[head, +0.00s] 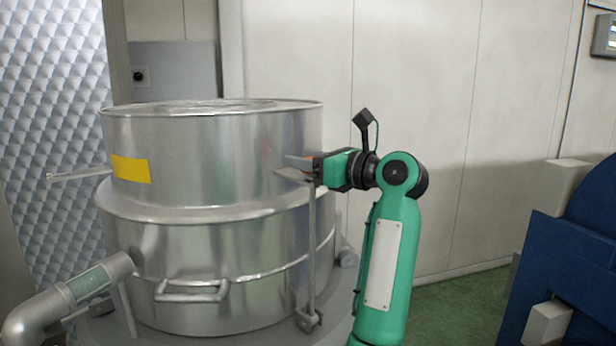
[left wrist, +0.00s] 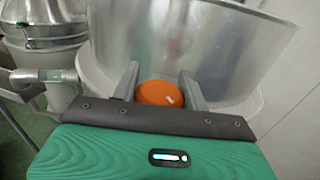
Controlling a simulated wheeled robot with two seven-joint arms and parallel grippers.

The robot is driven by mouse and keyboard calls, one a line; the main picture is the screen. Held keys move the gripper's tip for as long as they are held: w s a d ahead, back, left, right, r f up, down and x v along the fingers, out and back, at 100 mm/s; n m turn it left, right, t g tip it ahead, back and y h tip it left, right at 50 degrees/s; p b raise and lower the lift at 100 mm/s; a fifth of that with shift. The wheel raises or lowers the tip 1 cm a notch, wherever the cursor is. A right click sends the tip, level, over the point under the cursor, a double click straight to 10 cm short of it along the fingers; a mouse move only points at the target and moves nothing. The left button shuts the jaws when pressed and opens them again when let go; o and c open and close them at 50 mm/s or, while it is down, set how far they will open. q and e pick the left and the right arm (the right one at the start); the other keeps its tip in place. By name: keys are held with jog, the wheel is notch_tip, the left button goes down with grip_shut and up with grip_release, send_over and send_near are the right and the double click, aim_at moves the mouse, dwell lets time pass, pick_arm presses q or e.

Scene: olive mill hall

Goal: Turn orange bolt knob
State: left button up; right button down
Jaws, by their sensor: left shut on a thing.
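The orange bolt knob (left wrist: 160,93) shows in the left wrist view at the side of the steel vessel, with a small pale mark on its face. My left gripper (left wrist: 163,90) is shut on it, one finger on each side. In the head view my left gripper (head: 296,168) reaches the right side of the steel vessel (head: 215,155), at the top of an upright rod (head: 312,245). There the knob is mostly hidden by the gripper, with only a little orange showing. My right gripper is not in either view.
The vessel has a yellow label (head: 131,169), a front handle (head: 191,291) and a thin pipe (head: 78,174) at the left. A thick pipe (head: 68,297) bends at lower left. Blue machinery (head: 570,265) stands at right. Green floor (head: 455,308) between is clear.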

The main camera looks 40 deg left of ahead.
pick_arm(q)
jog(key=n+g+b, duration=0.1)
jog(key=g, duration=0.1)
jog(key=n+g+b, duration=0.1)
jog(key=g, duration=0.1)
jog(key=shift+s+f+n, duration=0.15)
jog(key=shift+f+n, duration=0.2)
jog(key=shift+n, duration=0.05)
jog(key=n+g+h+b, duration=0.1)
jog(key=g, duration=0.2)
jog(key=shift+s+n, duration=0.15)
jog(key=shift+n, duration=0.25)
jog(key=n+g+h, duration=0.1)
jog(key=g, duration=0.1)
jog(key=n+g+h, duration=0.1)
jog(key=n+g, duration=0.1)
jog(key=shift+s+d+r+g+h+b, duration=0.1)
jog(key=shift+s+g+h+b, duration=0.1)
jog(key=shift+g+h+b, duration=0.15)
jog(key=shift+s+d+n+g+h, duration=0.15)
jog(key=shift+n+g+h, duration=1.2)
jog(key=shift+n, duration=0.05)
jog(key=shift+h, duration=0.3)
jog(key=o, duration=0.8)
jog(key=shift+c, duration=0.2)
jog(key=shift+o, duration=1.1)
